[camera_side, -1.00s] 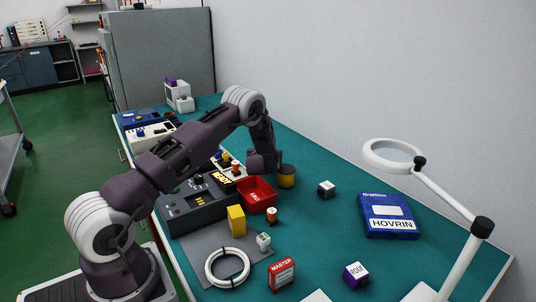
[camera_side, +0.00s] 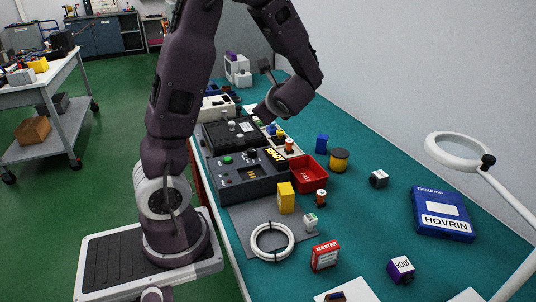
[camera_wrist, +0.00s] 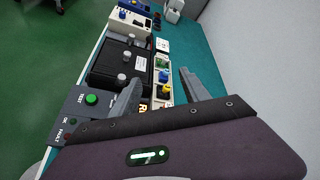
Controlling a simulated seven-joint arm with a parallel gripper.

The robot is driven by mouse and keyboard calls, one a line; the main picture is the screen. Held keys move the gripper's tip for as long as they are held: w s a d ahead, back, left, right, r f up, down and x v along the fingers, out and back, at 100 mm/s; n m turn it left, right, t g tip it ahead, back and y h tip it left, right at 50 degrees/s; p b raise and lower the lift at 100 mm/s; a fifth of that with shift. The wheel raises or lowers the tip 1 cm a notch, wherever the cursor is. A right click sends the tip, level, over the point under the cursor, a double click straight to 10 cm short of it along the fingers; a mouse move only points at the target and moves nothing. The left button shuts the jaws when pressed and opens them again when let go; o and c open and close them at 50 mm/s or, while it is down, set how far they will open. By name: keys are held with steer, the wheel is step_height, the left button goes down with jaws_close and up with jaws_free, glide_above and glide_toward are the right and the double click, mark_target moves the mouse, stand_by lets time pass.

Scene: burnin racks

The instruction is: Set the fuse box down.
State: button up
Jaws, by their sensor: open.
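No label that I can read names a fuse box.
A dark test panel (camera_side: 250,178) with a green button stands at the bench's left side. A red bin (camera_side: 309,183), a yellow block (camera_side: 286,197) and a white cable coil (camera_side: 272,241) are near it. A blue Hovrin box (camera_side: 443,214) lies right. Bench between is partly clear.

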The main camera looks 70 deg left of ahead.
steer(key=s+d+r+n+t+h, duration=0.1)
steer(key=s+d+n+h, duration=0.3)
steer(key=d, duration=0.5)
steer(key=s+d+r+n+t+h, duration=0.1)
steer(key=s+d+n+h, duration=0.3)
steer(key=d, duration=0.6)
steer(key=s+d+r+n+t+h, duration=0.1)
steer(key=s+d+n+h, duration=0.3)
steer(key=d, duration=0.5)
steer(key=shift+s+d+r+n+h, duration=0.25)
steer(key=shift+s+r, duration=0.2)
steer(key=shift+s, duration=0.7)
steer(key=shift+o, duration=0.5)
